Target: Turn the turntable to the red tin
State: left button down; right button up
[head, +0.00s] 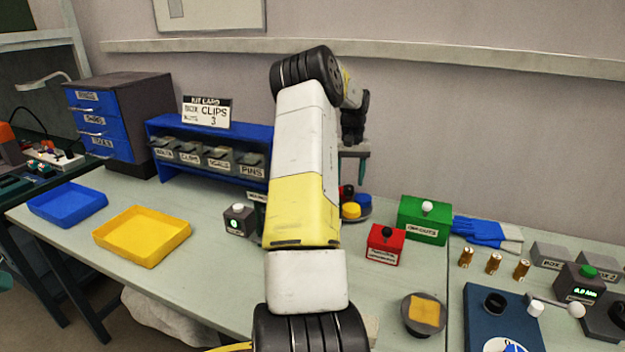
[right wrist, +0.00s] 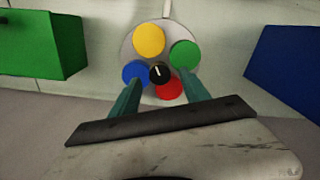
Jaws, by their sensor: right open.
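The turntable is a grey disc (right wrist: 127,53) with a black knob (right wrist: 159,73) at its middle. In the right wrist view its tins are yellow (right wrist: 148,40), green (right wrist: 184,54), blue (right wrist: 136,71) and red (right wrist: 169,89). In the head view the turntable (head: 366,215) is partly hidden behind my right arm. My right gripper (head: 361,171) is open above it; in the wrist view its fingers (right wrist: 160,80) are on either side of the knob. Contact cannot be told. My left gripper is not in view.
A pale strip (right wrist: 167,9) meets the disc's edge near the yellow tin. A green box (head: 424,222) and a red box (head: 385,246) stand right of the turntable. A blue rack with bins (head: 165,127) stands left. Yellow (head: 140,250) and blue (head: 65,208) trays lie farther left.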

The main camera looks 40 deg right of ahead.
jog(key=shift+f, duration=1.3)
grip_shut()
dwell(0.5)
